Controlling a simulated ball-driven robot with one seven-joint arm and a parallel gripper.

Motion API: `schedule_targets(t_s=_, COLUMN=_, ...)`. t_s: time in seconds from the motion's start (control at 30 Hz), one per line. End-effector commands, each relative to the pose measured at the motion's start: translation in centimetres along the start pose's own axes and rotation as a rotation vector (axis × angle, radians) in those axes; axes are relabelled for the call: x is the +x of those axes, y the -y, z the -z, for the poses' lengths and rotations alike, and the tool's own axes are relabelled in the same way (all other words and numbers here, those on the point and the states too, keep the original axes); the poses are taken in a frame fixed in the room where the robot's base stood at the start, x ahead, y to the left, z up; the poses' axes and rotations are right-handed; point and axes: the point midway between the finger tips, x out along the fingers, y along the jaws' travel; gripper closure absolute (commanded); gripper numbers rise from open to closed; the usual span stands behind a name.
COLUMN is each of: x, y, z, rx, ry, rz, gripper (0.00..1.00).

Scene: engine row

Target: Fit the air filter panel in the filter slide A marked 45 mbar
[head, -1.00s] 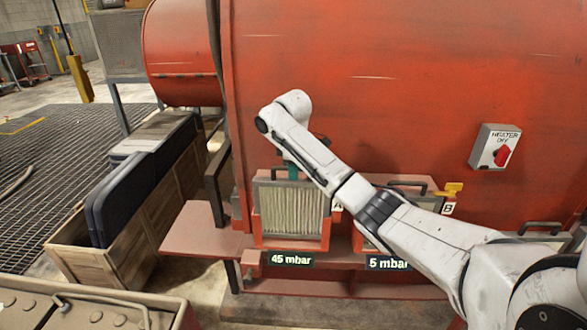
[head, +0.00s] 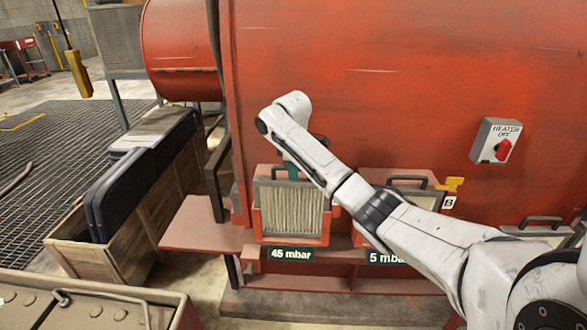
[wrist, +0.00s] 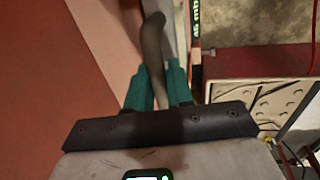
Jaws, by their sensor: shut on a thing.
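Filter slide A (head: 258,232) is a red frame at the front of the red engine housing, above the label "45 mbar" (head: 291,255). A cream pleated filter panel (head: 290,212) shows upright inside its frame. My gripper (head: 292,171) is at the top of this slide, its teal fingers pointing down. In the wrist view my gripper (wrist: 160,85) is shut on a dark curved bar, which looks like the slide handle (wrist: 152,45). My forearm covers the slide's upper right corner. I cannot tell how far out the slide stands.
Slide B, above "5 mbar" (head: 385,258), is partly behind my arm. A yellow latch (head: 450,184) and a heater switch (head: 496,141) are to the right. A wooden crate (head: 85,252) with dark blue cases (head: 125,195) stands left. A metal chest (head: 90,308) is at front left.

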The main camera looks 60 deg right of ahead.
Motion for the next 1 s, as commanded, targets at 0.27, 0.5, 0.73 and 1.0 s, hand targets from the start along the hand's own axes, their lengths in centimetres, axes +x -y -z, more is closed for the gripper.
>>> schedule_targets(t_s=0.27, x=0.5, y=0.1, z=0.0, rx=0.000, ry=-0.001, rz=-0.002, gripper=1.00)
schedule_targets(t_s=0.5, x=1.1, y=0.2, z=0.0, rx=0.000, ry=-0.002, rz=-0.002, gripper=1.00)
schedule_targets(t_s=0.73, x=1.5, y=0.3, z=0.0, rx=0.000, ry=-0.001, rz=-0.002, gripper=1.00)
schedule_targets(t_s=1.0, x=1.5, y=0.3, z=0.0, rx=0.000, ry=-0.001, rz=-0.001, gripper=0.54)
